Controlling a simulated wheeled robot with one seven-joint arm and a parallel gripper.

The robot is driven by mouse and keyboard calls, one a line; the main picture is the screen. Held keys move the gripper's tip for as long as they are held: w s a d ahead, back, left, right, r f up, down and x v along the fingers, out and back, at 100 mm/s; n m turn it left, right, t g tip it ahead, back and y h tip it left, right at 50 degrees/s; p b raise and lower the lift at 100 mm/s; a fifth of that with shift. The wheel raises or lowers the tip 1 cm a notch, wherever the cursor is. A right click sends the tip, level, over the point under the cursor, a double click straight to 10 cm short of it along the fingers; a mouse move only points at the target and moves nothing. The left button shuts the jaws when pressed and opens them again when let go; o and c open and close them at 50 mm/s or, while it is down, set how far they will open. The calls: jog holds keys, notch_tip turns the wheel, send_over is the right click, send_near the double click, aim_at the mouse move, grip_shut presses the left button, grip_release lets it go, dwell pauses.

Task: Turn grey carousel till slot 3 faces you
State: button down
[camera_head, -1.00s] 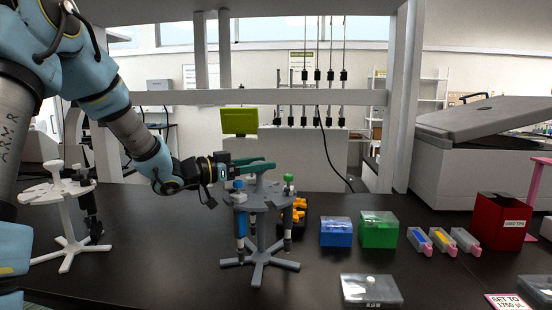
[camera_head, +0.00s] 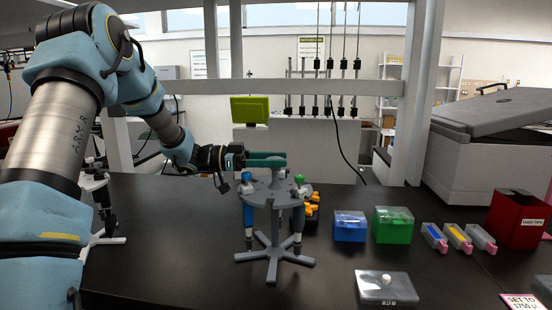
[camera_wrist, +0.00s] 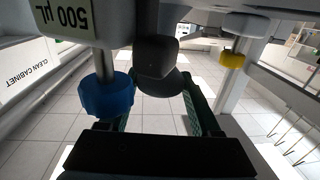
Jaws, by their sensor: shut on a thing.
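The grey carousel (camera_head: 272,192) stands upright on its star-shaped foot on the dark bench. A blue-topped pipette (camera_head: 248,205) hangs at its front left and a green-topped pipette (camera_head: 298,215) at its right. My gripper (camera_head: 280,160) reaches in from the left and is shut on the carousel's top. In the wrist view, its green fingers (camera_wrist: 158,108) lie on either side of grey carousel parts. That view also shows a blue knob (camera_wrist: 106,97), a yellow knob (camera_wrist: 232,60) and an upside-down "500 µL" label (camera_wrist: 66,17). I cannot read any slot numbers.
A white carousel (camera_head: 95,185) stands at left, partly behind my arm. Right of the grey carousel are a blue box (camera_head: 350,228), a green box (camera_head: 393,226), and a clear-lidded box (camera_head: 387,288) in front. A red bin (camera_head: 518,218) stands far right. The front middle bench is clear.

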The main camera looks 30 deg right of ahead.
jog(key=shift+m+g+y, duration=2.6)
jog(key=shift+g, duration=0.5)
jog(key=shift+r+m+g+y+p, duration=0.15)
jog(key=shift+m+g+y+p, duration=1.1)
jog(key=shift+y, duration=0.65)
jog(key=shift+m+y+p, duration=0.35)
jog(key=shift+m+y, duration=0.4)
jog(key=shift+y, duration=0.05)
jog(key=shift+m+g+y+p, duration=0.25)
jog(key=shift+m+y+p, duration=0.15)
jog(key=shift+y, duration=0.3)
jog(key=shift+c, duration=0.5)
grip_release()
notch_tip(320, 180, up, 10)
jog(key=shift+f+b, duration=0.1)
jog(key=shift+b, duration=0.95)
